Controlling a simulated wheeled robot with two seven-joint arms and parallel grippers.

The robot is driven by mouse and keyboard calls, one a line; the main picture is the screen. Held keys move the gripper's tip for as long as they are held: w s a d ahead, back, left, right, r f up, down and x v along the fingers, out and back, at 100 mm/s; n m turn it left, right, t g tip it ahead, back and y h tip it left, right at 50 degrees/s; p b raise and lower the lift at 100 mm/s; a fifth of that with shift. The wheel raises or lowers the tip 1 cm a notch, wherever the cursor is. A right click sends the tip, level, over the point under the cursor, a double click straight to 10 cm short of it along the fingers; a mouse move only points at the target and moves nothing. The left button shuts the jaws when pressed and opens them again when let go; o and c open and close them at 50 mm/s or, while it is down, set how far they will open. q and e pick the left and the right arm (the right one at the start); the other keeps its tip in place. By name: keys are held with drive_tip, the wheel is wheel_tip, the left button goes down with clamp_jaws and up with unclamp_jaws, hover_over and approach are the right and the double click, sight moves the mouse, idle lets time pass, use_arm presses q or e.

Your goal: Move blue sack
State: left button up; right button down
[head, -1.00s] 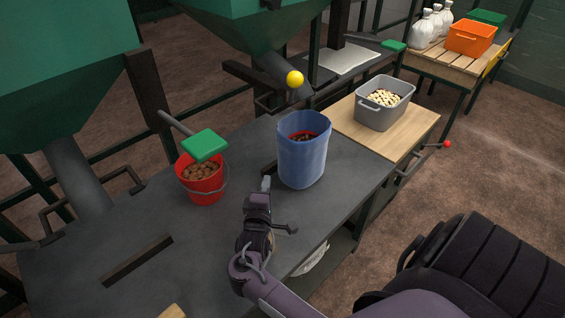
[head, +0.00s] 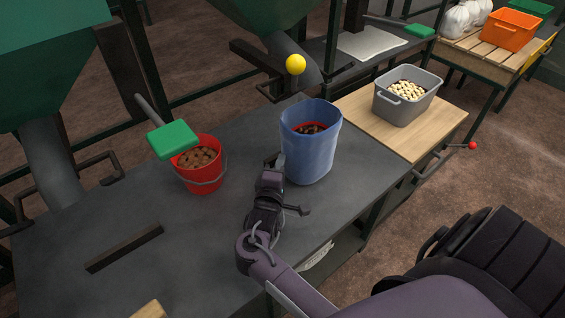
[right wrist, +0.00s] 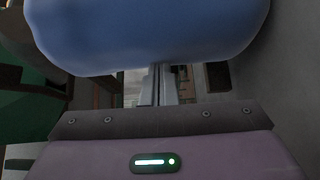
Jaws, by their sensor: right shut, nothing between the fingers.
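The blue sack (head: 309,150) stands upright and open-topped on the dark worktable, with dark brown contents and a red edge showing inside its mouth. My right gripper (head: 281,162) is at the near left side of the sack, low by its wall; I cannot tell if it touches. In the right wrist view the sack (right wrist: 150,35) fills the top of the picture, and the gripper's fingers (right wrist: 158,85) are together below it with nothing between them. My left gripper is not in view.
A red bucket (head: 204,178) of brown lumps stands left of the sack, a green-ended lever (head: 173,139) by it. A yellow ball knob (head: 296,64) is behind the sack. A grey tub (head: 404,108) sits on a wooden board to the right. A dark bar (head: 125,248) lies front left.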

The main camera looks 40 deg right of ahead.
sight(309, 149)
drive_tip(key=d+p, duration=0.1)
drive_tip(key=d, duration=0.2)
drive_tip(key=d+p, duration=0.2)
drive_tip(key=d, duration=0.1)
drive_tip(key=d+p, duration=0.2)
drive_tip(key=d, duration=0.1)
drive_tip(key=shift+s+d+r, duration=0.15)
drive_tip(key=shift+r, duration=0.15)
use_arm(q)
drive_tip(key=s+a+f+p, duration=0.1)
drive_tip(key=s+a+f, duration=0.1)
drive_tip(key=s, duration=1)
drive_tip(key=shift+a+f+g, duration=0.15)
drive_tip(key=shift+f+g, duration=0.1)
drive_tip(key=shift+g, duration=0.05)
use_arm(e)
drive_tip(key=d, duration=0.9)
drive_tip(key=shift+s+d+f, duration=0.15)
drive_tip(key=shift+f, duration=0.15)
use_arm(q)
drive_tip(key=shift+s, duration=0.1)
